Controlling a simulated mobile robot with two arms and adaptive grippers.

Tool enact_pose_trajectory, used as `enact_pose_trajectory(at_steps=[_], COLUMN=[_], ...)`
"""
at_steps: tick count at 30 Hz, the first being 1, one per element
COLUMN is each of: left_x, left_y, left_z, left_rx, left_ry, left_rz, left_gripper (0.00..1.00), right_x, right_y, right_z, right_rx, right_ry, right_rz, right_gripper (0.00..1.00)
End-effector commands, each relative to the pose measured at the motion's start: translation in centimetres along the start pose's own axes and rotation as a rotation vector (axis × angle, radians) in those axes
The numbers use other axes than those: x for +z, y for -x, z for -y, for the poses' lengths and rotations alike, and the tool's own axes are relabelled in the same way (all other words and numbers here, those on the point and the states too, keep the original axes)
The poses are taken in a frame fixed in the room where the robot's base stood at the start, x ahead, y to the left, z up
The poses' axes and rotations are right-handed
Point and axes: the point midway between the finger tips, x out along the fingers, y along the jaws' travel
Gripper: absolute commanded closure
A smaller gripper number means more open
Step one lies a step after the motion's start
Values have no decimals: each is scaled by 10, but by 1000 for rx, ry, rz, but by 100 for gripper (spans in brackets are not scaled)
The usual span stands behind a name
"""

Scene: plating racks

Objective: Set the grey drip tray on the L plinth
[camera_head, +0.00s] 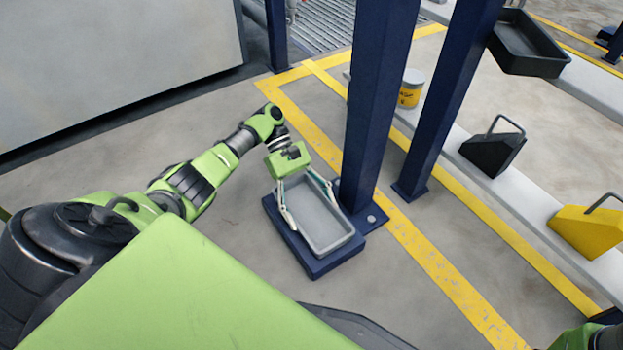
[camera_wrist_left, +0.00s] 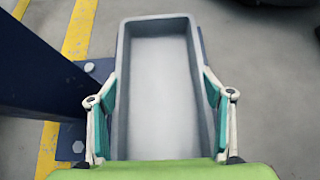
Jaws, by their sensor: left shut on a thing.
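The grey drip tray (camera_head: 318,222) is a shallow open rectangular tray, empty inside. It is on or just above a low dark blue plinth (camera_head: 323,265) on the floor; whether it fully rests there I cannot tell. No letter shows on the plinth. My left gripper (camera_head: 307,210) reaches down over the tray, its fingers against the two long sides. In the left wrist view the tray (camera_wrist_left: 158,20) lies between the fingers of the left gripper (camera_wrist_left: 162,105), and its near end is hidden by the green gripper body. My right gripper does not show.
A dark blue post (camera_head: 373,110) stands right beside the plinth, with a second post (camera_head: 447,90) farther right. A white ledge at right carries a black tray (camera_head: 527,45), a yellow can (camera_head: 410,88), a black holder (camera_head: 492,150) and a yellow one (camera_head: 590,230). Floor left of the plinth is clear.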

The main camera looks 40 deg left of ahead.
Motion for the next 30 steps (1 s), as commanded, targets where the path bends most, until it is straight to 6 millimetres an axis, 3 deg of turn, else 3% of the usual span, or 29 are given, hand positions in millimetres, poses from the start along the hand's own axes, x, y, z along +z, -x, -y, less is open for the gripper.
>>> enact_pose_trajectory(at_steps=[11, 12, 14, 26, 30], left_x=[-2, -2, -2, 0, 2], left_y=[-1, -1, -1, 1, 15], left_z=[0, 0, 0, 0, -1], left_rx=[0, 0, 0, 0, 2], left_ry=[-1, -1, -1, -1, 1], left_rz=[0, -1, -1, -1, -2], left_gripper=[53, 22, 11, 11, 11], right_x=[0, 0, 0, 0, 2], right_y=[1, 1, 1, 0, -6], right_z=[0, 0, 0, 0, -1], right_rx=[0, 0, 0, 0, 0], right_ry=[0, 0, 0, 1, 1], right_rz=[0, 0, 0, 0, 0], right_gripper=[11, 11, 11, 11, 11])
